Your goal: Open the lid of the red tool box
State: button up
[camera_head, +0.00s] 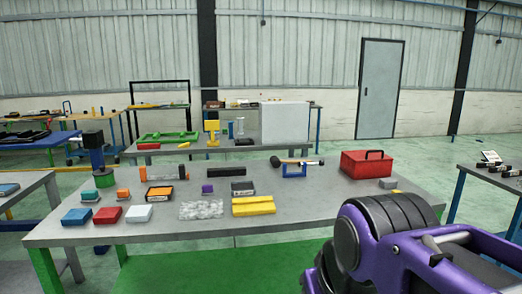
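The red tool box (366,165) stands at the right end of the nearest grey table, towards its back edge. Its lid looks shut, with a dark handle (374,153) on top. My purple and black arm fills the lower right corner of the head view, in front of the table's right end and nearer to me than the box. My gripper's fingertips cannot be made out, so I cannot tell whether it is open or shut. Nothing covers the tool box in this view.
The grey table (330,199) has a bare area left of the box's front. A small grey block (388,183) lies close by the box's front right. A hammer (296,161) rests on a blue stand left of it. Yellow blocks (253,206) and several small items lie further left.

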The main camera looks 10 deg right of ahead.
aim_at(374, 155)
jog(key=i+l+z, duration=0.2)
jog(key=i+l, duration=0.15)
jog(key=l, duration=0.35)
jog(key=i+l+z, duration=0.15)
jog(key=i+l, duration=0.3)
jog(key=l, duration=0.15)
jog(key=i+l+z, duration=0.2)
jog(key=i+l, duration=0.25)
jog(key=l, duration=0.15)
